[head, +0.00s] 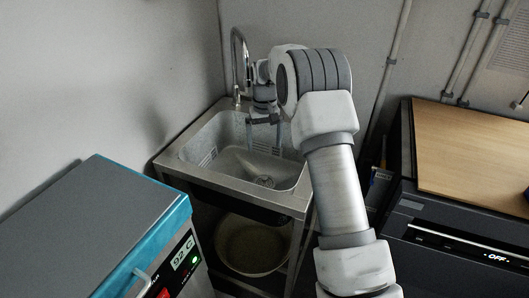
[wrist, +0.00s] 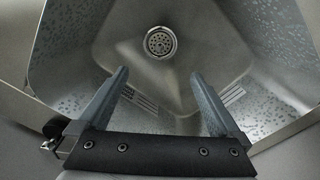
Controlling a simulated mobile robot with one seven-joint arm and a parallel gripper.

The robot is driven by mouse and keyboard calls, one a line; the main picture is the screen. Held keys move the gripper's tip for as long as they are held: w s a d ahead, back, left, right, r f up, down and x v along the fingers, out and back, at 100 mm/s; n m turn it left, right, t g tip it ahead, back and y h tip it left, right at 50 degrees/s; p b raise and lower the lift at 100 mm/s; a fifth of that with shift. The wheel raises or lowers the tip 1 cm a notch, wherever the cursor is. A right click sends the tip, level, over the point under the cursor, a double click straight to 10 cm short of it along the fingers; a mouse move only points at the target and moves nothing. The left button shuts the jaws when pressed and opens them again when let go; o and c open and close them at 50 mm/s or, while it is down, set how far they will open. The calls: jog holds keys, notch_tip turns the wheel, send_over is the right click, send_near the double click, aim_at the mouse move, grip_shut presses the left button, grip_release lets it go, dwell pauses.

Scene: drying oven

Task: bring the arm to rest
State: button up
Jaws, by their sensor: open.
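My gripper (head: 264,134) hangs pointing down over the sink (head: 212,139) in the head view. In the wrist view my gripper (wrist: 160,98) has its two fingers wide apart with nothing between them. Below the fingers the metal basin (wrist: 130,45) shows its round drain (wrist: 160,42), and the basin looks empty. My arm reaches from the bottom of the head view up to the sink and bends down there. It hides the right part of the sink.
A faucet (head: 240,60) rises behind the sink, close to my gripper. A blue-edged oven (head: 120,225) reading 92 C stands at front left. A dark appliance (head: 440,225) reading OFF, with a wooden top (head: 470,150), stands right. A round bowl (head: 252,245) sits under the sink.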

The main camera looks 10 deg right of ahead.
jog(key=shift+r, duration=0.85)
jog(key=s+r+t, duration=0.3)
jog(key=s+r, duration=1.3)
jog(key=r, duration=0.2)
jog(key=s+r+t+p, duration=0.1)
jog(key=s+t+p, duration=0.15)
jog(key=s, duration=2.05)
notch_tip(320, 180, up, 13)
jog(key=p, duration=1.1)
jog(key=shift+w+p, duration=0.3)
jog(key=shift+p, duration=0.1)
jog(key=shift+r, duration=0.1)
